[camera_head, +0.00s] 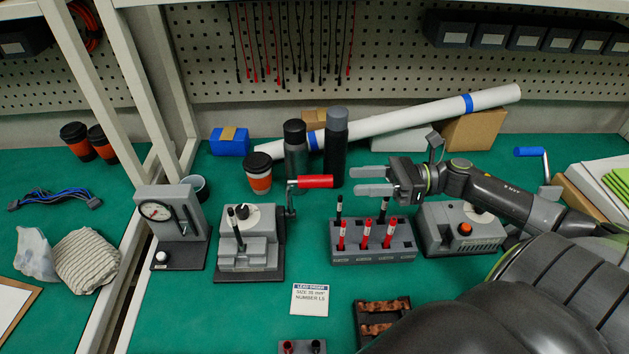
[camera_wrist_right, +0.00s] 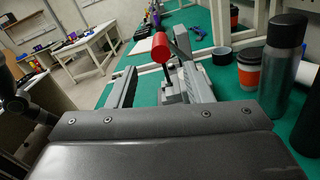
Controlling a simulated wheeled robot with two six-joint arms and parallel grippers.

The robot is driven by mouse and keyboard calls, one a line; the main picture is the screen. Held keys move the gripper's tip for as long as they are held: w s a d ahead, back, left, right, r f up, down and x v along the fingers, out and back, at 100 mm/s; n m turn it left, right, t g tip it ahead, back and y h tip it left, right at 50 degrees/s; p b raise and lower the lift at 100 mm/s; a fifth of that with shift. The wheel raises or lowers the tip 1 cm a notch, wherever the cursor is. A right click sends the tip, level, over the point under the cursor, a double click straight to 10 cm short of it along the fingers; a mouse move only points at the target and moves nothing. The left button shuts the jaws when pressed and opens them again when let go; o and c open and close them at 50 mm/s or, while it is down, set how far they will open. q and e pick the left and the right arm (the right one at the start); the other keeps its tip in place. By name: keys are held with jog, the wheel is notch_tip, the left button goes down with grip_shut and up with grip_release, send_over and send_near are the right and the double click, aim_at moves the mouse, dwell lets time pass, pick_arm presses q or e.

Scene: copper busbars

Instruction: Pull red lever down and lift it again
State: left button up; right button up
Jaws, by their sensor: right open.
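The red lever (camera_head: 315,181) is a red cylindrical handle on the right side of a grey press-like fixture (camera_head: 250,255). It lies level in the head view, joined to an upright grey arm. My right gripper (camera_head: 356,181) is open, its two fingers pointing left toward the handle's free end, with a small gap between. In the right wrist view the red handle's end (camera_wrist_right: 160,47) shows beyond and between the two open fingers (camera_wrist_right: 157,85). Nothing is held. My left gripper does not show.
A grey block with red and black probes (camera_head: 372,240) stands below my right gripper. A dark bottle (camera_head: 335,150), a grey bottle (camera_head: 296,150) and an orange-banded cup (camera_head: 258,174) stand behind the lever. A gauge stand (camera_head: 170,222) is at left. Green table is clear around the label card (camera_head: 310,299).

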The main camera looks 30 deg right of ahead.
aim_at(305, 182)
jog(key=p+x, duration=0.1)
jog(key=x, duration=0.7)
jog(key=shift+w+a+r+p, duration=0.15)
jog(key=shift+w+a+p, duration=0.1)
jog(key=shift+w+p, duration=0.05)
jog(key=shift+x, duration=0.8)
jog(key=shift+c, duration=0.5)
grip_shut()
